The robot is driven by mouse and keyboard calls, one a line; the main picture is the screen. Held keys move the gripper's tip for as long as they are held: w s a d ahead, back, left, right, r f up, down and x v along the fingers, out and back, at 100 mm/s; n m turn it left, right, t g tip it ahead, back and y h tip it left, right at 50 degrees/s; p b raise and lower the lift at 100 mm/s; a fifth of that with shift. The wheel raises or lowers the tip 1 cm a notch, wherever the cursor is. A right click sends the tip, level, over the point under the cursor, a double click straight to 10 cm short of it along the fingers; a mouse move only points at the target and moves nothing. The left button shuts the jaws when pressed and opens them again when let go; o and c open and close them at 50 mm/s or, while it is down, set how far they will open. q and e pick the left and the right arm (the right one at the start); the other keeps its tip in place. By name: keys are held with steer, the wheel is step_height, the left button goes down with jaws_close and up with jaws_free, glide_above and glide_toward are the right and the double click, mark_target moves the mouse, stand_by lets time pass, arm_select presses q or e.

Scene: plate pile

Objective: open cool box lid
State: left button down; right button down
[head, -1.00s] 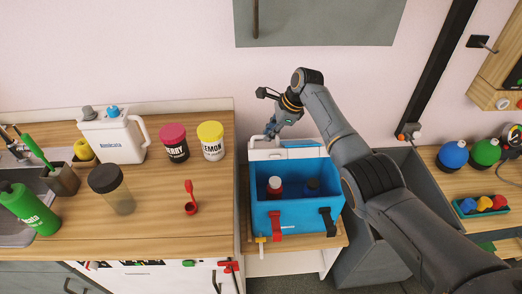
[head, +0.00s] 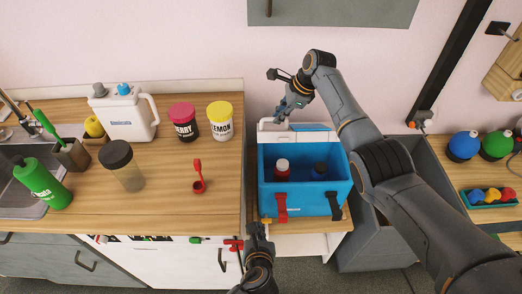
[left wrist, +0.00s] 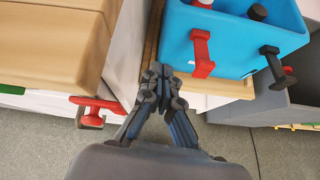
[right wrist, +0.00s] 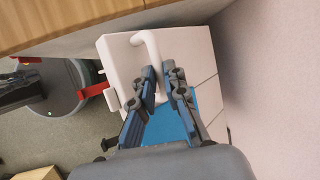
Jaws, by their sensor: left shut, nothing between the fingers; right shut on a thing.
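The blue cool box (head: 305,201) stands with its top uncovered. Its white lid (head: 318,136) is up along the box's back edge. My right gripper (head: 284,113) is shut on the lid's white handle (right wrist: 152,46), seen close in the right wrist view. A red latch (head: 282,208) and a black latch (head: 334,207) hang on the box front. My left gripper (head: 258,228) is shut and empty, low in front of the box's left corner. In the left wrist view its closed fingertips (left wrist: 161,71) are left of the red latch (left wrist: 201,56).
Inside the box stand a red bottle (head: 282,172) with a white cap and a dark bottle (head: 319,171). The wooden counter (head: 150,220) is close on the left, holding jars and bottles. A grey bin (head: 375,240) stands on the right.

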arm_select(q)
steer(key=w+d+r+n+t, duration=0.1)
steer(key=w+r, duration=0.3)
steer(key=r, duration=0.2)
steer(key=w+r+n+t, duration=0.1)
steer(key=w+r, duration=0.2)
steer(key=r, duration=0.4)
arm_select(e)
steer(key=shift+d+f, duration=0.1)
steer(key=shift+f, duration=0.2)
arm_select(q)
glide_toward(261, 141)
steer(key=w+f, duration=0.5)
steer(key=f, duration=0.1)
steer(key=shift+w+a+r, duration=0.1)
steer(key=shift+w+r, duration=0.15)
steer(key=shift+r, duration=0.5)
steer(key=shift+r, duration=0.1)
steer(key=shift+w+r, duration=0.5)
steer(key=shift+r, duration=0.15)
